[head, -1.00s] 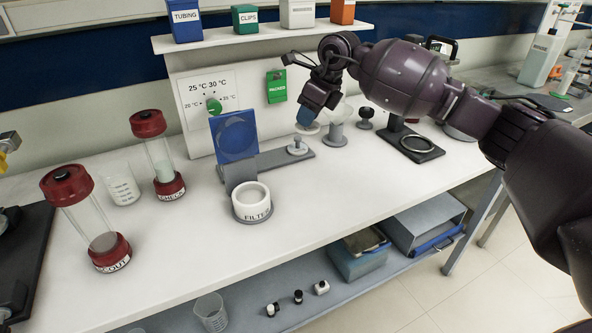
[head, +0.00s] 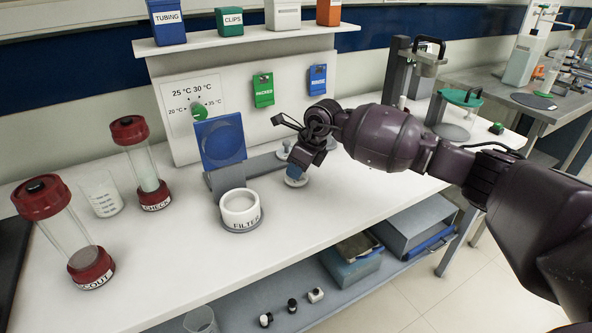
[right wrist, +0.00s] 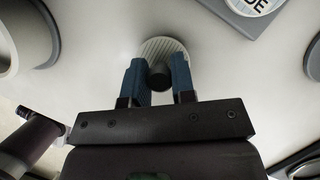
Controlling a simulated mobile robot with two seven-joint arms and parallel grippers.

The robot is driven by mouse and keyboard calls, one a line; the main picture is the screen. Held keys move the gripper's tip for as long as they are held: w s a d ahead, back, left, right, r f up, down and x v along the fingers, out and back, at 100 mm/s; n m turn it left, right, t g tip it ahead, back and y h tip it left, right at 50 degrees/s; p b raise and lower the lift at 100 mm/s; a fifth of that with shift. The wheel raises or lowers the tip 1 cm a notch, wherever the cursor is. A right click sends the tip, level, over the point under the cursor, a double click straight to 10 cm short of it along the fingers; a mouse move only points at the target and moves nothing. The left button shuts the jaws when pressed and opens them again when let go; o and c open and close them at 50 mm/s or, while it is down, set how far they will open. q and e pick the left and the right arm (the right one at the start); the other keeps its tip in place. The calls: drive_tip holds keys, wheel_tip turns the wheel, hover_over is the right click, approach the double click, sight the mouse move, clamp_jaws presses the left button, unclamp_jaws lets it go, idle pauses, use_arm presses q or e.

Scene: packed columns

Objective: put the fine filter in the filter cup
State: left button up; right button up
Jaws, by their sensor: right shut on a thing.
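My right gripper (head: 298,172) is shut on the dark knob of a pale, ribbed filter disc (head: 296,182). The disc also shows between the blue fingertips in the right wrist view (right wrist: 178,46); I cannot read a label on it. The gripper holds it over the bench, to the right of the filter cup. The filter cup (head: 240,201) is a white open ring in a grey base labelled FILTER, in front of the blue panel. The cup and the disc are apart. My left gripper is not in view.
A blue panel (head: 220,142) stands just behind the cup. Another small knobbed piece (head: 284,151) sits on the grey strip behind. Two red-capped columns, SCOUT (head: 69,236) and CHECK (head: 143,165), and a clear beaker (head: 101,195) stand left. The bench front is clear.

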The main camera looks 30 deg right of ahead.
drive_tip(key=shift+f, duration=0.25)
drive_tip(key=shift+f, duration=0.15)
drive_tip(key=o, duration=0.9)
